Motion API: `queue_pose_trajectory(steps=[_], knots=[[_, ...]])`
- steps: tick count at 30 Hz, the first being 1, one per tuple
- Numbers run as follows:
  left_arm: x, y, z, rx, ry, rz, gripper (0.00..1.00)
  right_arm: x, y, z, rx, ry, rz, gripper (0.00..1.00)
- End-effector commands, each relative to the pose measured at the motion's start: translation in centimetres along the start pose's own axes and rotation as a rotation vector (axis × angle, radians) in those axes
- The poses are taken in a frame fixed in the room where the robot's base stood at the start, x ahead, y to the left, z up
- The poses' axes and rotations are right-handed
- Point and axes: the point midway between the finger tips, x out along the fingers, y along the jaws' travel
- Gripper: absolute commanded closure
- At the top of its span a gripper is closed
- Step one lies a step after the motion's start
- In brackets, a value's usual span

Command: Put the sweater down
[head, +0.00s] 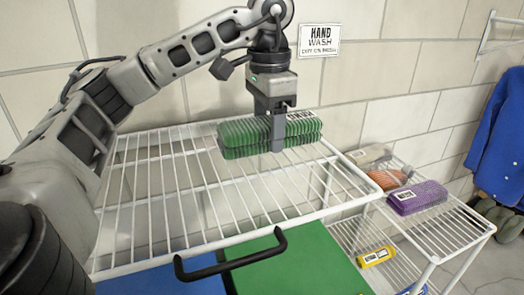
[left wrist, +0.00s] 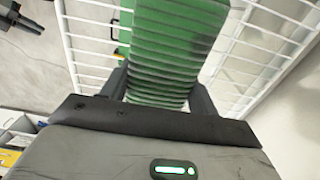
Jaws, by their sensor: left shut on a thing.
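The sweater appears as a green, ribbed, folded bundle (head: 245,138) with a white label, over the back part of the white wire shelf (head: 262,215), near the wall. My left gripper (head: 278,140) comes down from above and is shut on it, with a finger across its front face. I cannot tell whether its underside touches the wires or hangs just above them. In the left wrist view the green bundle (left wrist: 172,50) sits between my two fingers, with white wires behind it. My right gripper does not show clearly.
The wire shelf is otherwise bare. A lower wire rack (head: 440,228) to the right holds a purple folded bundle (head: 417,197) and an orange one (head: 390,179). A yellow item (head: 376,256) lies below. A green bin lid (head: 300,265) and a black handle (head: 232,258) are in front. A blue garment (head: 500,135) hangs at right.

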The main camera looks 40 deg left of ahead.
Motion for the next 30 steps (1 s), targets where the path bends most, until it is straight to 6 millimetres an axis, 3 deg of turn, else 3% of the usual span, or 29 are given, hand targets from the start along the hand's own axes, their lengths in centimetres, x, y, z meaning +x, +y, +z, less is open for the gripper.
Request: queue_pose_trajectory(steps=[5,12,24,25,27,30], knots=[[1.0,-0.6,0.8,-0.002,0.001,0.0,0.7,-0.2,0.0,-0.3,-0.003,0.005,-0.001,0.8],[4.0,-0.7,0.9,-0.001,0.001,-0.001,0.7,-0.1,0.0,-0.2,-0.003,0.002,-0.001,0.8],[4.7,-0.6,0.9,-0.001,0.002,0.0,0.7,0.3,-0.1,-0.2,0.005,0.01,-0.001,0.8],[4.5,-0.6,0.9,-0.001,0.001,0.0,0.32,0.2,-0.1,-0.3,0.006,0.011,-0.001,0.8],[4.5,-0.6,0.9,-0.001,0.001,0.0,0.18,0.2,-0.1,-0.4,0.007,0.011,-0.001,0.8],[4.5,-0.6,0.9,-0.001,0.001,0.0,0.18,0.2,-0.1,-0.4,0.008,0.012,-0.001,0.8]])
